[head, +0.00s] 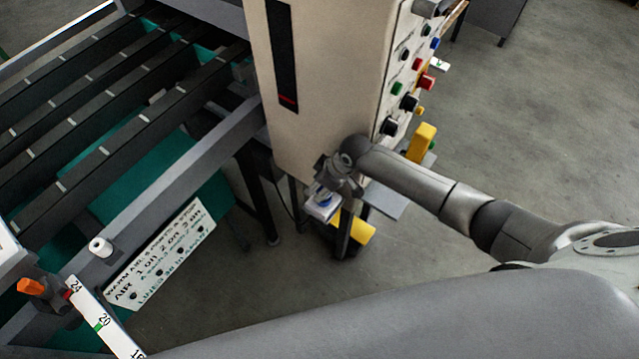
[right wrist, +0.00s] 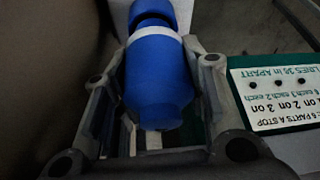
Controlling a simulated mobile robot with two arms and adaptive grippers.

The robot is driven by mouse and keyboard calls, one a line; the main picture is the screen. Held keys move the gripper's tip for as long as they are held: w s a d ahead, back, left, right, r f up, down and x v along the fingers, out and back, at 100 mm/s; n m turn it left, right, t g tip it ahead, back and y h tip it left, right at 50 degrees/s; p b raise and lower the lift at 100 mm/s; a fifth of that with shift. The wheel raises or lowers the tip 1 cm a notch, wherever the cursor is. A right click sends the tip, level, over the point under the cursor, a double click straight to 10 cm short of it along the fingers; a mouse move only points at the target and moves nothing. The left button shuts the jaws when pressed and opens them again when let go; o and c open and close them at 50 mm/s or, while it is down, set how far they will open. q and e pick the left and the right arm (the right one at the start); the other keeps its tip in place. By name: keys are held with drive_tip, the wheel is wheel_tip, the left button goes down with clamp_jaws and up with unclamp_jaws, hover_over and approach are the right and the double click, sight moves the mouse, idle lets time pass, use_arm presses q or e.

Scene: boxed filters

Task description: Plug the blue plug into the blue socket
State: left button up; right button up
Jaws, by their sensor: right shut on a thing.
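My right gripper (head: 331,184) reaches in from the right and is low beside the beige cabinet. In the right wrist view its fingers are shut on the blue plug (right wrist: 158,80), a thick blue cylinder with a white ring towards its far end. A darker blue part shows beyond the ring; I cannot tell whether it belongs to the plug or to the socket. In the head view a small white and blue piece (head: 322,206) shows just below the gripper, mostly covered by it. I cannot make out the blue socket clearly. My left gripper is not in view.
The beige cabinet (head: 325,75) has coloured buttons on its right side. A yellow block (head: 422,142) stands near the arm, and a grey plate (head: 385,203) lies below it. A conveyor with dark rails (head: 110,110) and a lettered sign (head: 160,255) are at left. Open floor lies right.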

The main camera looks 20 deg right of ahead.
drive_tip(key=shift+f+b, duration=0.5)
drive_tip(key=shift+f, duration=0.3)
drive_tip(key=o, duration=1.1)
drive_tip(key=shift+o, duration=0.2)
